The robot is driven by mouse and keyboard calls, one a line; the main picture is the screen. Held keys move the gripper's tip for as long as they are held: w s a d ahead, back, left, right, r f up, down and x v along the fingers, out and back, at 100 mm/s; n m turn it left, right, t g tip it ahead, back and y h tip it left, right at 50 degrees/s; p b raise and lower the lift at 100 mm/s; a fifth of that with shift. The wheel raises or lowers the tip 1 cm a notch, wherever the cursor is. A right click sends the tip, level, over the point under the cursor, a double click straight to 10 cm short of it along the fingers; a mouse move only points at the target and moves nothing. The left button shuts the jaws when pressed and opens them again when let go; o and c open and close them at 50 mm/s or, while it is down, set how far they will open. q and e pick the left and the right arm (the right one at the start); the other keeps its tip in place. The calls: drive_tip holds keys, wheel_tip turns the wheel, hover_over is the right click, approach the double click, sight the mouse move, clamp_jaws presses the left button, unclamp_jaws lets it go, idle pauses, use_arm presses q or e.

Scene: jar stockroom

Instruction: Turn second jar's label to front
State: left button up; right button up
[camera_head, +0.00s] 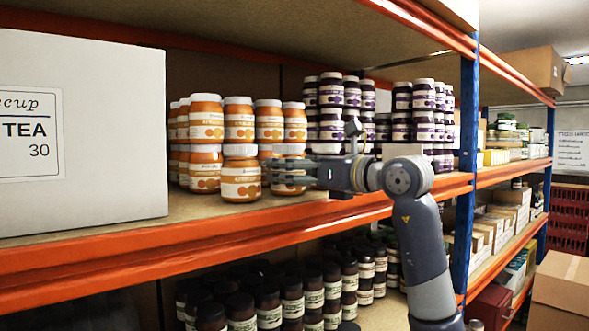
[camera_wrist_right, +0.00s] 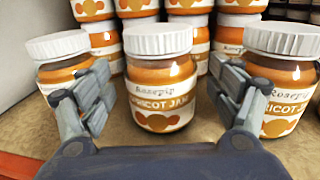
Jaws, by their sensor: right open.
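Three front jars of orange apricot jam with white lids show in the wrist view: a left jar (camera_wrist_right: 62,68), a middle jar (camera_wrist_right: 160,75) and a right jar (camera_wrist_right: 284,85). The middle one is the second from either side. Its label faces my camera but sits turned somewhat to the left, its first letters at the edge. My right gripper (camera_wrist_right: 160,100) is open, with one finger on each side of the middle jar; contact cannot be told. In the head view, my right gripper (camera_head: 278,173) reaches in from the right, in front of the orange jars. My left gripper is out of view.
More orange jars (camera_head: 238,120) are stacked behind, and purple jars (camera_head: 332,92) stand to the right. A large white tea box (camera_head: 85,190) stands at the left. The orange shelf edge (camera_head: 200,240) runs below the jars; dark jars (camera_head: 290,290) fill the shelf beneath.

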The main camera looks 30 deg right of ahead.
drive_tip(key=shift+f, duration=0.1)
drive_tip(key=v, duration=1.2)
idle(0.4)
